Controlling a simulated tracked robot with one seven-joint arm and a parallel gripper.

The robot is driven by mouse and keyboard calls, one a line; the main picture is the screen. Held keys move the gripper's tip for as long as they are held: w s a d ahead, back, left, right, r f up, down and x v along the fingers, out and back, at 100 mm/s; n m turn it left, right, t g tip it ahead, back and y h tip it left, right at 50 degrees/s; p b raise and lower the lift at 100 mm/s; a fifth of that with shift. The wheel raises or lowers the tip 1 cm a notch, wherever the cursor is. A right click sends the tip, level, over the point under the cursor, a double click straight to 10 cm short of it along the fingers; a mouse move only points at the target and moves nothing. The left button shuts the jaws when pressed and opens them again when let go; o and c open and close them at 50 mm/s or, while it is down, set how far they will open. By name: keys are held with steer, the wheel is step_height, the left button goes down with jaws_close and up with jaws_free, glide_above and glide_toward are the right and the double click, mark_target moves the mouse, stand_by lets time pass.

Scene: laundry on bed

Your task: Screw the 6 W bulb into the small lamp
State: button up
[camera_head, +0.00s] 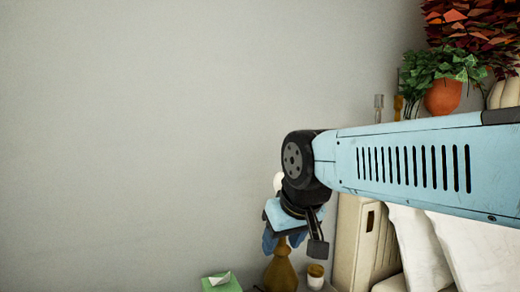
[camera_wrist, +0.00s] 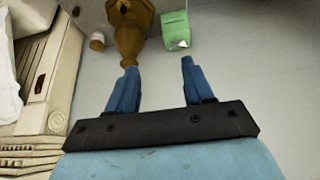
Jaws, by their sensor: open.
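A brown lamp base (camera_head: 281,270) with a narrow neck stands below my gripper (camera_head: 283,241) in the head view. In the wrist view the lamp (camera_wrist: 130,38) is just beyond the left fingertip; I cannot tell whether they touch. My gripper (camera_wrist: 158,65) is open, its two blue fingers wide apart with nothing between them. A pale round thing (camera_head: 278,182) shows partly behind my wrist in the head view; I cannot tell whether it is a bulb. No bulb can be made out in the wrist view.
A green tissue box (camera_head: 221,283) is left of the lamp, and a small jar (camera_head: 316,276) is right of it. The bed's headboard (camera_head: 362,240) and white pillows (camera_head: 420,250) lie to the right. Plants in an orange pot (camera_head: 443,97) are at upper right. A bare wall fills the left.

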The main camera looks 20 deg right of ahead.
steer(key=o, duration=0.7)
steer(key=w+d+r+n+g+h, duration=0.1)
steer(key=w+d+r+n+g, duration=0.1)
steer(key=w+r+n, duration=0.6)
steer(key=w+d+n, duration=0.1)
steer(key=w, duration=0.1)
steer(key=shift+w+d+n+h, duration=0.3)
steer(key=shift+d+h, duration=0.1)
steer(key=w+d+r+n+g+h, duration=0.1)
steer(key=w+d+r+n, duration=0.2)
steer(key=w+n, duration=0.35)
steer(key=w+d+r+n+g+h, duration=0.1)
steer(key=w+d+r+n, duration=0.1)
steer(key=w+n, duration=0.4)
steer(key=shift+m+h, duration=0.3)
steer(key=shift+m, duration=0.35)
steer(key=x, duration=1.3)
steer(key=shift+w+d+f, duration=0.15)
steer(key=shift+w+f, duration=0.05)
steer(key=shift+w, duration=0.1)
steer(key=shift+c, duration=0.4)
steer(key=c, duration=1)
steer(key=shift+s+m+g, duration=0.1)
steer(key=shift+m+g, duration=0.8)
steer(key=shift+m, duration=0.9)
